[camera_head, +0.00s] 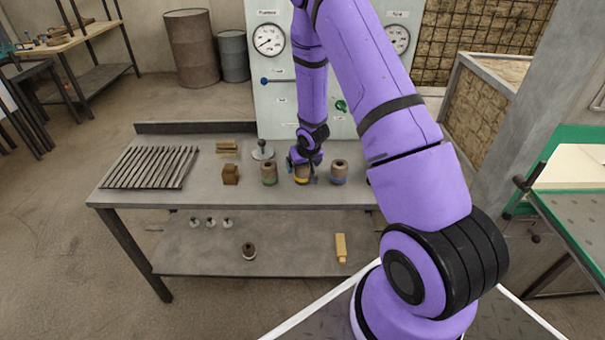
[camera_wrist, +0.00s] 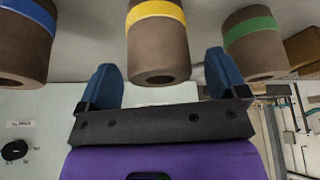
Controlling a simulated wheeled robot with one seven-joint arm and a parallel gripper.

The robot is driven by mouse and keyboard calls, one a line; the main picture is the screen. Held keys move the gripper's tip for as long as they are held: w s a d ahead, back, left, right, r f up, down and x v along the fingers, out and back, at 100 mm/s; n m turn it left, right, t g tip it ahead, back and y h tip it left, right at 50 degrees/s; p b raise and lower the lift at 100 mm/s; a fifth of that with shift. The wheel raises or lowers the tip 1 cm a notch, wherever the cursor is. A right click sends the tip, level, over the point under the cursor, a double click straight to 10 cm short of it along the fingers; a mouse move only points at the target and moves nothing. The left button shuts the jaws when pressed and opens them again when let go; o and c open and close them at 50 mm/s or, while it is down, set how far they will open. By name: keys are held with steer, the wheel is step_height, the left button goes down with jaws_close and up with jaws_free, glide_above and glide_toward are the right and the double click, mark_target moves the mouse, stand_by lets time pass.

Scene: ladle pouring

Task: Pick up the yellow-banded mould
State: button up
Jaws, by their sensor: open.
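The yellow-banded mould (camera_wrist: 157,45) is a brown cylinder with a hole in its end. In the wrist view it lies between the two blue fingers of my gripper (camera_wrist: 163,80). The fingers are open, with a gap on each side of the mould. In the head view the yellow-banded mould (camera_head: 301,179) stands on the grey table (camera_head: 225,192), and my gripper (camera_head: 303,172) is over it, partly hiding it. The green-banded mould (camera_head: 269,173) stands to its left and the blue-banded mould (camera_head: 339,172) to its right.
A small brown block (camera_head: 230,174) and a slatted grey rack (camera_head: 150,167) lie farther left on the table. A panel with gauges (camera_head: 268,85) stands behind. The lower shelf (camera_head: 200,262) holds a yellow block (camera_head: 341,247) and small parts.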

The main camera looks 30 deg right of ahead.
steer(key=shift+x, duration=1.15)
steer(key=shift+c, duration=0.4)
steer(key=c, duration=1.1)
steer(key=shift+r, duration=0.1)
